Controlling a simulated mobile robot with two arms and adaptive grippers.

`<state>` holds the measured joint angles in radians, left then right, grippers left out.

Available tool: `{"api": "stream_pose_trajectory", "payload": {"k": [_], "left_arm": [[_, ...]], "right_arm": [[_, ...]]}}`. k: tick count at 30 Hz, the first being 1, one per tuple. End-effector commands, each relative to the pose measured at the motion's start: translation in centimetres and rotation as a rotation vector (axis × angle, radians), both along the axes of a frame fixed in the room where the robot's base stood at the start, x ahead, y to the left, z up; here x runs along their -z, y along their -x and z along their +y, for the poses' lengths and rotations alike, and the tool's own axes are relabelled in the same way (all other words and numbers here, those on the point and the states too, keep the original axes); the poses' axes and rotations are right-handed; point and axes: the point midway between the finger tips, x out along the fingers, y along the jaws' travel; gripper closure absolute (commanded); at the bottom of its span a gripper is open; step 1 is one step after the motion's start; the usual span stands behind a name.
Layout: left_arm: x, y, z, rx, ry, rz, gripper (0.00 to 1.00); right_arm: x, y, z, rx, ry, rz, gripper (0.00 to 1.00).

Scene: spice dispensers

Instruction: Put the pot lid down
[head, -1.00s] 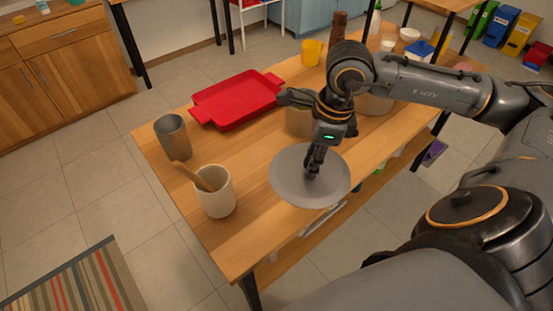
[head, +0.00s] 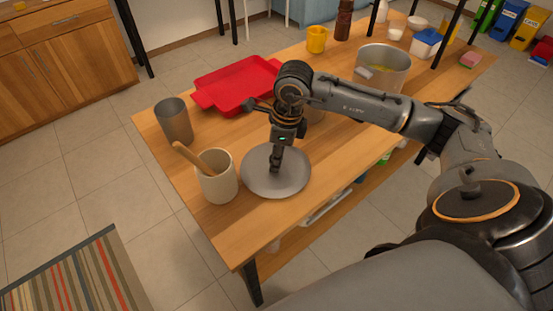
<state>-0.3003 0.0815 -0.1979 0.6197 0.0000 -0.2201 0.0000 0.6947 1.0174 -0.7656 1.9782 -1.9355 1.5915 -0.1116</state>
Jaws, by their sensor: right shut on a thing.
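The pot lid (head: 262,183) is a round grey disc near the front of the wooden table (head: 225,235), just right of the cream utensil crock. My right gripper (head: 275,168) points down at its middle and is shut on its handle, which the fingers hide. The lid looks level and very low over the tabletop; I cannot tell whether it touches. A large grey pot (head: 383,67) stands open farther back, with something yellow inside. My left gripper is not in view.
The cream crock (head: 217,182) with a wooden spoon stands close to the lid's left side. A grey metal cup (head: 174,121) and a red tray (head: 235,88) lie behind. The table's front corner is bare.

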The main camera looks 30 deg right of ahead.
Motion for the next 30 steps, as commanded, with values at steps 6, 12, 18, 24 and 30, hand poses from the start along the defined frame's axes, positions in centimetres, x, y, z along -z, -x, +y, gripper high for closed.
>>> {"api": "stream_pose_trajectory", "payload": {"k": [6,12,18,24,30], "left_arm": [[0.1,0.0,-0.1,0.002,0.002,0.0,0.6],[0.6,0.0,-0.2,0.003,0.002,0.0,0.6],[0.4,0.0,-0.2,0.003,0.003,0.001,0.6],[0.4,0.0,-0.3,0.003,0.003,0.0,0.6],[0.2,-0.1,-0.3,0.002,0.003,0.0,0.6]], "right_arm": [[0.2,0.0,0.0,0.0,0.001,-0.002,1.0],[0.6,0.0,0.0,0.0,0.0,-0.001,0.7],[0.5,0.0,0.0,0.0,0.001,-0.001,0.5],[0.4,0.0,0.0,0.0,0.001,-0.001,0.5],[-1.2,0.0,-0.2,0.001,0.001,-0.006,0.5]]}}
